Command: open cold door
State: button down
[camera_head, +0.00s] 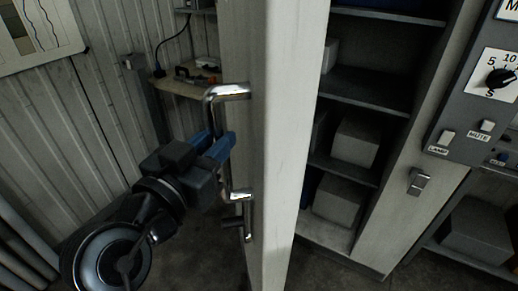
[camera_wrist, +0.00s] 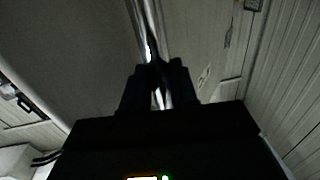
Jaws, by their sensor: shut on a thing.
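The cold door (camera_head: 281,120) is a thick pale panel seen nearly edge-on in the head view, standing swung out from a shelved cabinet. A chrome bar handle (camera_head: 229,91) is fixed on its left face. My gripper (camera_head: 222,150), with blue fingertips, reaches in from the lower left and is shut around the upright part of the handle, hiding its middle. In the wrist view my dark gripper fingers (camera_wrist: 157,88) close on the shiny handle bar (camera_wrist: 150,40), which runs upward between them. The wrist view is dark.
Behind the door, open shelves (camera_head: 371,93) hold grey boxes (camera_head: 355,141). A latch plate (camera_head: 418,181) sits on the right frame post. A control panel (camera_head: 485,100) is at far right. A small corner table (camera_head: 190,88) stands behind the handle, against a corrugated wall (camera_head: 50,130).

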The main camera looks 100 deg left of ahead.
jog(key=shift+t, duration=0.3)
jog(key=s, duration=0.6)
jog(key=shift+d+r, duration=0.1)
jog(key=shift+w, duration=0.1)
jog(key=c, duration=1)
grip_release()
jog(key=shift+a+m, duration=0.25)
jog(key=shift+m, duration=0.05)
jog(key=shift+c, duration=0.2)
jog(key=shift+o, duration=0.5)
jog(key=shift+w+d, duration=0.1)
jog(key=shift+w, duration=0.05)
jog(key=shift+d, duration=0.1)
